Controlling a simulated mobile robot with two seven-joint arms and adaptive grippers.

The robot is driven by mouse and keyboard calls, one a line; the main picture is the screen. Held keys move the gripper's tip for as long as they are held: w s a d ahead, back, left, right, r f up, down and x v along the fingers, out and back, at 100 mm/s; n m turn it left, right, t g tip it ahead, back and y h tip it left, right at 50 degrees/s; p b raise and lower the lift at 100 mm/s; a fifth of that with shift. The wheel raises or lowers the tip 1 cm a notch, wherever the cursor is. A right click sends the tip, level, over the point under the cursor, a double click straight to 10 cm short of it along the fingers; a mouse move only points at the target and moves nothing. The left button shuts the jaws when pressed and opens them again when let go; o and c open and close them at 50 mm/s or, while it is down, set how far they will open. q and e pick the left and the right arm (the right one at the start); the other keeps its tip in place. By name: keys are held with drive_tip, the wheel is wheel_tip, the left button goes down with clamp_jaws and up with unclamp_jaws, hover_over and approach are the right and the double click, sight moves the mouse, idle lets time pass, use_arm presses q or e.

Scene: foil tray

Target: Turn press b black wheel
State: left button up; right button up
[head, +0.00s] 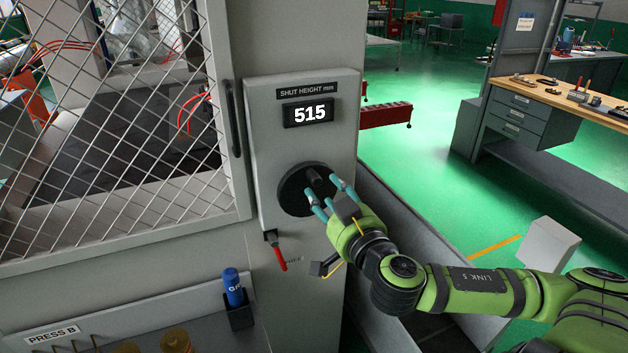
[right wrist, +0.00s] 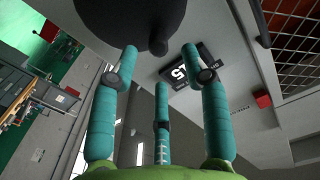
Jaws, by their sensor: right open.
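The black wheel (head: 292,196) is a round dark handwheel with a stubby handle (head: 313,175). It sits on the grey panel (head: 262,130) of press B, below a display (head: 308,113) reading 515 under the label SHUT HEIGHT mm. My right gripper (head: 326,188), with teal fingers, is open in front of the wheel's right side, its fingertips close to the handle. In the right wrist view the wheel (right wrist: 120,14) shows at the top, just beyond the spread fingers (right wrist: 160,62). I cannot tell whether they touch it. My left gripper is out of view.
A wire mesh guard (head: 120,165) with a black vertical handle (head: 235,118) stands left of the panel. A red-handled tool (head: 280,257) hangs below the wheel. A blue bottle (head: 232,285) stands in a holder lower left. Green floor and a workbench (head: 560,85) lie to the right.

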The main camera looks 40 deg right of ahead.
sight(318, 181)
drive_tip(key=shift+f+b+x, duration=0.2)
drive_tip(key=shift+b+x, duration=0.6)
drive_tip(key=shift+b, duration=0.1)
drive_tip(key=x, duration=0.1)
drive_tip(key=p+x, duration=0.2)
drive_tip(key=shift+w+d+r, duration=0.25)
drive_tip(key=shift+w+r, duration=0.1)
drive_tip(key=shift+w+f+p, duration=0.2)
drive_tip(key=shift+w+p, duration=0.1)
drive_tip(key=shift+w, duration=0.25)
clamp_jaws()
